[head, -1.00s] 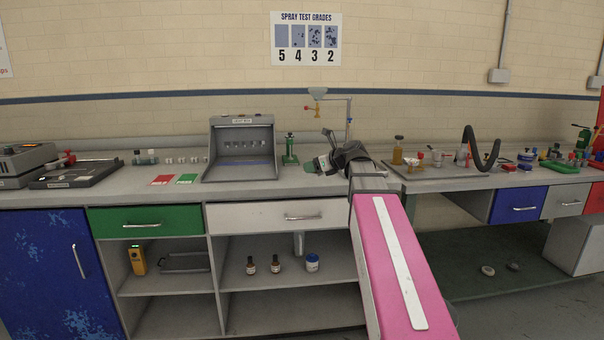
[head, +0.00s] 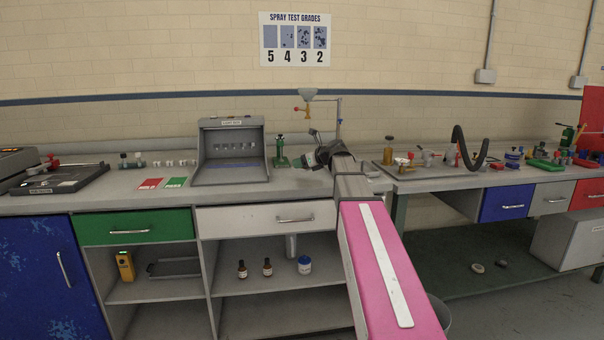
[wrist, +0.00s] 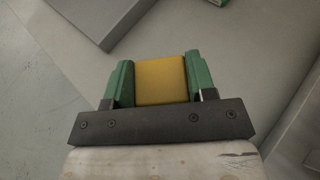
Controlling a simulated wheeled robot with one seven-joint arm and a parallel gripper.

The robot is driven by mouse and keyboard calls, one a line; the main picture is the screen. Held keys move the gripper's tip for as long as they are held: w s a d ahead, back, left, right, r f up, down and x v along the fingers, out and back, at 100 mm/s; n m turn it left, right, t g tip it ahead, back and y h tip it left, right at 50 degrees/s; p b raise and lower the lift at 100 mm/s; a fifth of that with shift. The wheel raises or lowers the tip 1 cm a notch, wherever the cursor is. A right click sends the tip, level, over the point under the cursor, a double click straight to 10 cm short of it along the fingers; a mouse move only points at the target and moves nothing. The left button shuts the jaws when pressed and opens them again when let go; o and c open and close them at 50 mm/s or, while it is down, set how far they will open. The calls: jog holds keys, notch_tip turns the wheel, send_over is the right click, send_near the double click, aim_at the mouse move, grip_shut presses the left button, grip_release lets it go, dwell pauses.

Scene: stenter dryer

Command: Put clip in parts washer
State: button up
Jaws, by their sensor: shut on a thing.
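In the wrist view, the green fingers of my gripper (wrist: 160,82) are shut on a yellow, block-like clip (wrist: 161,80). Only its flat yellow face shows between them. In the head view, my gripper (head: 312,157) is over the back bench, right of the grey light box and close to the small green stand. The clip cannot be made out there. I cannot pick out a parts washer for certain in either view.
The grey light box (head: 229,170) and green stand (head: 281,153) stand on the bench left of my gripper. A funnel stand (head: 338,118) is behind it. Red and green cards (head: 174,183) lie farther left. The right bench holds a tray (head: 425,174) with several small parts.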

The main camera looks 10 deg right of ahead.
aim_at(302, 179)
jog(key=shift+w+d+f, duration=0.1)
jog(key=shift+w+f, duration=0.2)
jog(key=shift+f, duration=1.85)
jog(key=shift+f, duration=0.1)
jog(key=o, duration=1)
jog(key=shift+o, duration=0.2)
